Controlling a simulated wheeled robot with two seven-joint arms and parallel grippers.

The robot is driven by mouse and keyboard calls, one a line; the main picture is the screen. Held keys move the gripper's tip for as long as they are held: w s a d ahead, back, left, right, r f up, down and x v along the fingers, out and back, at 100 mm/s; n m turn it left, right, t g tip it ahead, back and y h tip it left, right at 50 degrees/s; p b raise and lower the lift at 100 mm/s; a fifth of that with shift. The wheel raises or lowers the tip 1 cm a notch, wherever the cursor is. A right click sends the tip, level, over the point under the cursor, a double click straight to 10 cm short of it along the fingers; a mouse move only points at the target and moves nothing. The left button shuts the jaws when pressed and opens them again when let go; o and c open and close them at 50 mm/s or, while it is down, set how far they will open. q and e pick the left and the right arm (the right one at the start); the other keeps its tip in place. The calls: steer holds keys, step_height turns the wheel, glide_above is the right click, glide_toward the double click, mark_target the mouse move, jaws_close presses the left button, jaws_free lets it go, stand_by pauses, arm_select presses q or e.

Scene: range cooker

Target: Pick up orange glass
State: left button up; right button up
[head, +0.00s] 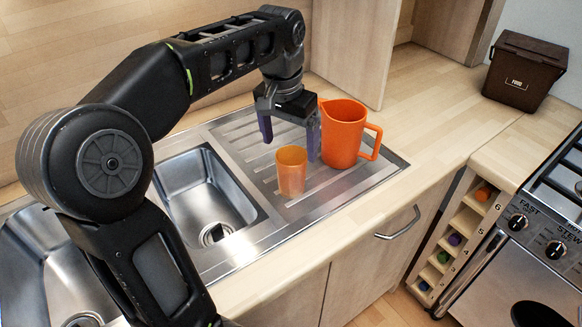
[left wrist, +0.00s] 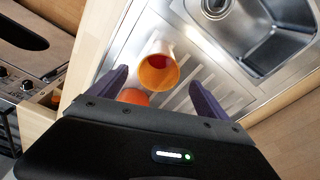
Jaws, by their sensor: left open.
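The orange glass (head: 291,172) stands upright on the ribbed steel drainboard, right of the sink bowl. In the left wrist view, the glass (left wrist: 158,70) shows from above with its open mouth, ahead of the fingers and roughly centred between them. My left gripper (head: 289,146) is open and empty, pointing down just behind and above the glass. Its two purple fingers are spread apart; the right one is close to the orange jug. I cannot tell whether that finger touches the jug. My right gripper is not in view.
A larger orange jug (head: 343,135) with a handle stands right behind the glass; part of it shows in the left wrist view (left wrist: 133,97). Steel sink bowls (head: 205,190) lie left. A brown bin (head: 525,72) and a range cooker (head: 548,225) are right. Bare counter lies between.

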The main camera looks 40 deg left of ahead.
mark_target(291, 174)
arm_select(q)
steer(key=shift+d, duration=0.1)
steer(key=shift+w+f, duration=0.15)
steer(key=shift+f, duration=1.15)
steer(key=shift+w+f+p, duration=0.2)
steer(key=shift+f, duration=1.1)
steer(key=shift+w+f+p, duration=0.15)
steer(key=shift+f, duration=1.1)
steer(key=c, duration=1.8)
